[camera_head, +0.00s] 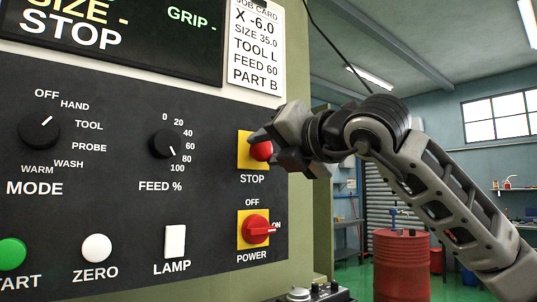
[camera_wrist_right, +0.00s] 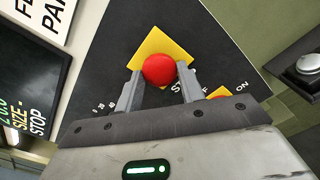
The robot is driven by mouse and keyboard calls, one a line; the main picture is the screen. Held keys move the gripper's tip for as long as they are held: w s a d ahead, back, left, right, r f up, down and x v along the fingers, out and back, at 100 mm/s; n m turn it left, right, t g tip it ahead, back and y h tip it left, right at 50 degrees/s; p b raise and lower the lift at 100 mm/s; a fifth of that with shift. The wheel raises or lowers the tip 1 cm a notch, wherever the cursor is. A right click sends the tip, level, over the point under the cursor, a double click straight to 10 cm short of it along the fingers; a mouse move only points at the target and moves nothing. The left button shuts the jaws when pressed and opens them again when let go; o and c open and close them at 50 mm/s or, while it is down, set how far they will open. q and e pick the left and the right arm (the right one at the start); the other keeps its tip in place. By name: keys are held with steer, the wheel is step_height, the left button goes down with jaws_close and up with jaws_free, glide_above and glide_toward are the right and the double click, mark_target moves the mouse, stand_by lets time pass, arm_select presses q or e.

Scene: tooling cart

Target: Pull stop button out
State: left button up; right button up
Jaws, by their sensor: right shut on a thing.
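The red stop button (camera_head: 261,151) sits on a yellow square plate (camera_head: 245,140) at the right of the black control panel, above the word STOP. My right gripper (camera_head: 256,142) reaches it from the right and partly hides it. In the right wrist view, the button (camera_wrist_right: 159,70) lies between the two fingertips of my right gripper (camera_wrist_right: 157,76), which is shut on it. The yellow plate (camera_wrist_right: 176,38) shows behind the button. The gap between button and plate is hard to judge. My left gripper is in neither view.
The red power switch (camera_head: 257,229) is just below the stop button. The feed knob (camera_head: 165,144) and mode knob (camera_head: 38,131) are to the left. A white job card (camera_head: 257,50) hangs above. A red barrel (camera_head: 402,262) stands on the floor behind.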

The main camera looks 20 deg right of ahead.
steer(key=shift+s+d+f+b, duration=0.1)
steer(key=shift+s+f+b, duration=0.1)
steer(key=shift+s+b, duration=0.1)
steer(key=shift+r, duration=0.15)
steer(key=o, duration=0.9)
steer(key=shift+c, duration=0.2)
steer(key=shift+o, duration=1)
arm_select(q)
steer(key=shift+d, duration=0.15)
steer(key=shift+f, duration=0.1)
arm_select(e)
steer(key=shift+s, duration=0.1)
steer(key=shift+s+d, duration=0.15)
steer(key=shift+s, duration=0.05)
arm_select(q)
steer(key=b, duration=0.2)
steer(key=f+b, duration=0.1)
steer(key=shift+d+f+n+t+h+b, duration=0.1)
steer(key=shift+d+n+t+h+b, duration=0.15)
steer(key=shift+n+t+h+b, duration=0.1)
arm_select(e)
steer(key=v, duration=1.5)
steer(key=shift+s, duration=0.2)
